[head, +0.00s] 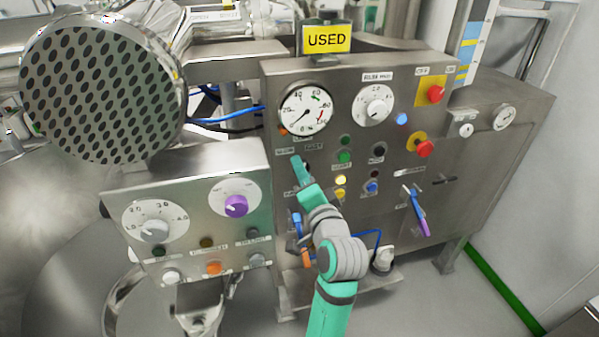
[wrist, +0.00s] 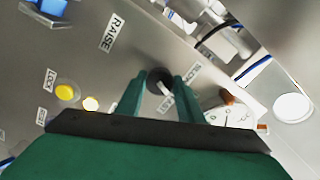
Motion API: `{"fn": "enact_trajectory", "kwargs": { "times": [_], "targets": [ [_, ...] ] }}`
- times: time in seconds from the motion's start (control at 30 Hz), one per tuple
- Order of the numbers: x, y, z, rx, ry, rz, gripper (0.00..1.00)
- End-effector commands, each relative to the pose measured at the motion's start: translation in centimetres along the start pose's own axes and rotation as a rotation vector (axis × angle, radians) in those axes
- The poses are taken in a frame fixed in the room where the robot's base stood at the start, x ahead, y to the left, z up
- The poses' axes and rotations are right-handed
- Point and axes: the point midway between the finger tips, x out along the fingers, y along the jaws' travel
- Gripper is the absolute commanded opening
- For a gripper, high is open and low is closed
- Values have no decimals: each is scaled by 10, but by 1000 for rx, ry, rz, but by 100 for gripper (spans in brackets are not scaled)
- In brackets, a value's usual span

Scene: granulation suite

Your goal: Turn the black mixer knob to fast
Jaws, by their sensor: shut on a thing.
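The black mixer knob (wrist: 158,77) shows in the wrist view as a dark round knob with a grey face, on the steel panel between my fingertips. My gripper (head: 299,166) reaches the panel below the round dial gauge in the head view, and its green fingers also show in the wrist view (wrist: 156,92). The fingers are shut on the knob, one on each side. Small white labels sit beside the knob, partly hidden by a finger. In the head view my gripper covers most of the knob, and I cannot tell where its pointer stands.
The dial gauge (head: 309,107) is just above my gripper. Green buttons (head: 344,157) and a lit yellow button (head: 340,180) are close on the right. Red stop buttons (head: 424,148) are farther right. A control box with a purple knob (head: 235,206) juts out at the left.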

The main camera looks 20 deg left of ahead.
Motion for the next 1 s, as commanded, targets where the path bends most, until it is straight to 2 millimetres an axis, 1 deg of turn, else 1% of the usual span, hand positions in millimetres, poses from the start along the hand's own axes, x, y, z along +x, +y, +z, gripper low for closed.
{"fn": "enact_trajectory", "kwargs": {
  "times": [0.2, 0.5, 0.7, 1.0],
  "targets": [
    [-1, 1, 0, 188, 1, 3, 12],
    [-1, 2, -1, 376, 2, 3, 12],
    [-1, 2, -2, 442, 3, 3, 12],
    [-1, 2, -2, 470, 3, 4, 12]
  ]
}}
